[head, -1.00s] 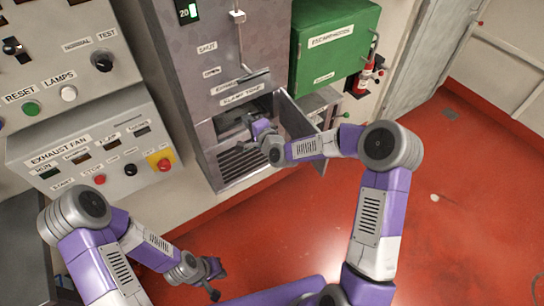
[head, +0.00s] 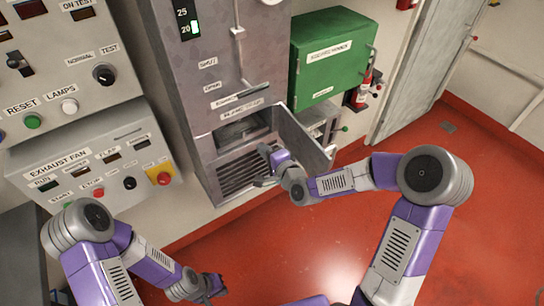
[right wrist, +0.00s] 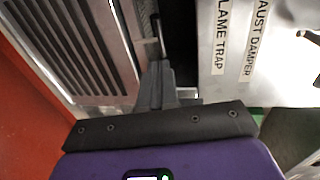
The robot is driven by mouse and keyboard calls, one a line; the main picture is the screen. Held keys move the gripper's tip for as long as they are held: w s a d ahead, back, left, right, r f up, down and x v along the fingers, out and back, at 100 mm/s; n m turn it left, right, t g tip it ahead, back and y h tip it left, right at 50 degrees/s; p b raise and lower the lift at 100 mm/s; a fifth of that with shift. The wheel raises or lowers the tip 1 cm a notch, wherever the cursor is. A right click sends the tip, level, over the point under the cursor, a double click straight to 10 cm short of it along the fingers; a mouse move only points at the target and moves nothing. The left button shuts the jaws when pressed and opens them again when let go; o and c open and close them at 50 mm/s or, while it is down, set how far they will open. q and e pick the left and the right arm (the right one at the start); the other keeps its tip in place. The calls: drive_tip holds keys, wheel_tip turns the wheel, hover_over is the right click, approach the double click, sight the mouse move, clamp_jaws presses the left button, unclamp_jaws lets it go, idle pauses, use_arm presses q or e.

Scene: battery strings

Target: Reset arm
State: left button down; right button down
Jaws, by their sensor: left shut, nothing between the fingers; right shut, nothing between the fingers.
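My right arm reaches in from the right in the head view. Its gripper (head: 264,166) is in front of the grey cabinet (head: 205,120), near the louvred grille below the open compartment. In the right wrist view the fingers (right wrist: 157,84) are together and empty, close to the slatted grille (right wrist: 75,45). My left gripper (head: 219,289) hangs low at the bottom of the head view, shut, with nothing in it, away from the cabinet and the panel.
The compartment's door (head: 302,138) stands open to the right. A green box (head: 332,57) and a fire extinguisher (head: 361,88) are on the wall at right. The exhaust fan panel (head: 98,165) is at left. The red floor (head: 320,245) is clear.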

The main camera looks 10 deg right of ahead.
drive_tip(key=shift+v, duration=1.9)
drive_tip(key=s+a+f+n+g, duration=0.1)
drive_tip(key=s+f+n+g, duration=0.25)
drive_tip(key=f, duration=0.55)
drive_tip(key=s+a+f+n+g, duration=0.2)
drive_tip(key=s+f+g, duration=0.15)
drive_tip(key=f, duration=0.55)
drive_tip(key=s+f+n+g, duration=0.6)
drive_tip(key=s+f, duration=0.7)
drive_tip(key=s, duration=0.5)
drive_tip(key=shift+a+g+h, duration=0.25)
drive_tip(key=shift+g+h, duration=0.15)
drive_tip(key=shift+g, duration=0.3)
drive_tip(key=shift+f, duration=0.15)
